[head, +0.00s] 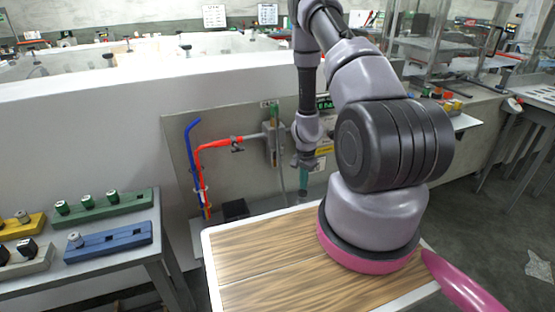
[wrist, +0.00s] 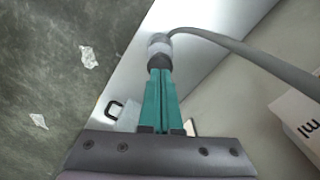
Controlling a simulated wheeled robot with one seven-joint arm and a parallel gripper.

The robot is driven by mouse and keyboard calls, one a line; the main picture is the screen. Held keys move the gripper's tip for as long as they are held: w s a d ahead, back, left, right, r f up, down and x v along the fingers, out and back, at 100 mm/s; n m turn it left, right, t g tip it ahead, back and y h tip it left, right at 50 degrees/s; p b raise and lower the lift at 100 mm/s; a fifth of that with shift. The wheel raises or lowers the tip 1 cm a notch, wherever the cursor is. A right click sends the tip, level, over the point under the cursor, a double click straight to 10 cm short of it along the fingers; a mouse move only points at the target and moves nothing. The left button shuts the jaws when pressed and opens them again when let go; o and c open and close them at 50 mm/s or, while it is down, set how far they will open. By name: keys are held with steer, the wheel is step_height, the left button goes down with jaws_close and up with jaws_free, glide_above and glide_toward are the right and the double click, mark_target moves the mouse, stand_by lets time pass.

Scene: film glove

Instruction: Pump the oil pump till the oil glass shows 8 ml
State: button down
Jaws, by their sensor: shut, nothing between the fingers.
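In the wrist view, the teal fingers of my gripper (wrist: 160,75) are together with nothing between them. Their tips overlap a grey and black cylindrical head (wrist: 158,48) with a grey hose, which looks like the oil pump; I cannot tell whether they touch. In the head view, my gripper (head: 303,182) points down in front of the wall panel, and the pump is not clearly visible there. A small display with green marks (head: 325,104), partly behind my arm, is unreadable. A white block marked "ml" (wrist: 308,130) shows at the right of the wrist view. No oil level is readable.
A red pipe (head: 215,145) and a blue pipe (head: 190,140) run on the panel left of my arm. A black box (head: 235,210) sits below them. A side table at left holds a green rack (head: 105,205) and a blue rack (head: 108,242).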

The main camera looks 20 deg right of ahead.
mark_target(303, 191)
steer(key=shift+f, duration=0.15)
steer(key=shift+f, duration=1.55)
steer(key=shift+r, duration=1.7)
steer(key=shift+r, duration=3)
steer(key=shift+r, duration=0.1)
